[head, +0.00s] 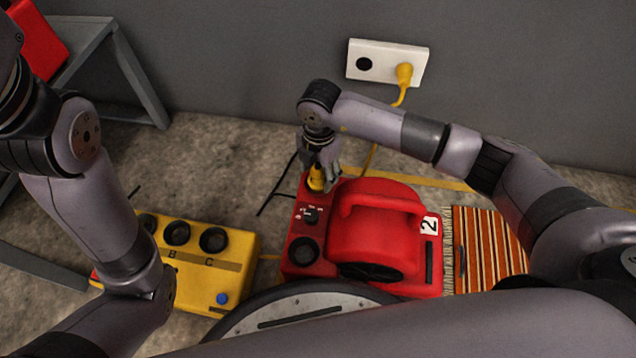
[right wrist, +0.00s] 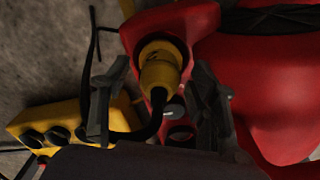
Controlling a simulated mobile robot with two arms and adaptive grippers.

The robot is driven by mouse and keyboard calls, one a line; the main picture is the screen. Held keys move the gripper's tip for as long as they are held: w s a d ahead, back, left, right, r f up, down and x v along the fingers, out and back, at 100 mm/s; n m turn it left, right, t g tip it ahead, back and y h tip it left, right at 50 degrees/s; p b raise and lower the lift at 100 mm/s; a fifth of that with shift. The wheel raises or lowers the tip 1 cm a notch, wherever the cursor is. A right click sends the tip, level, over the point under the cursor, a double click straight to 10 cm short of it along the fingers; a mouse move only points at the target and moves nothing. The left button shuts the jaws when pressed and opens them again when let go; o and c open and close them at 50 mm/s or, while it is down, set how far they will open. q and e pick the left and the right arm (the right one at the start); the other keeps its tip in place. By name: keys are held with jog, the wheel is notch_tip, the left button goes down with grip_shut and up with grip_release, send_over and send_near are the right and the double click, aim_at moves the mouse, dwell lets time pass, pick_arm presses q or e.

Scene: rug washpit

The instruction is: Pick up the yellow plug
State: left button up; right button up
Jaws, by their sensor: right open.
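A yellow plug (head: 316,180) sits on the upper left part of the red machine (head: 376,225), marked 2. In the right wrist view the plug (right wrist: 160,68) stands at the red housing, with a black cable coming off its near end. My right gripper (head: 320,165) is above the plug, pointing down. In the right wrist view its open fingers (right wrist: 160,95) are on either side of the plug, with gaps visible.
A yellow box (head: 236,268) with black sockets and a blue button is left of the machine. A white wall outlet (head: 378,50) holds another yellow plug (head: 404,75). A striped rug (head: 490,250) lies right. A grey table (head: 90,45) stands upper left.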

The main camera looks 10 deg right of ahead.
grip_shut()
dwell(0.8)
jog(key=shift+r, duration=0.1)
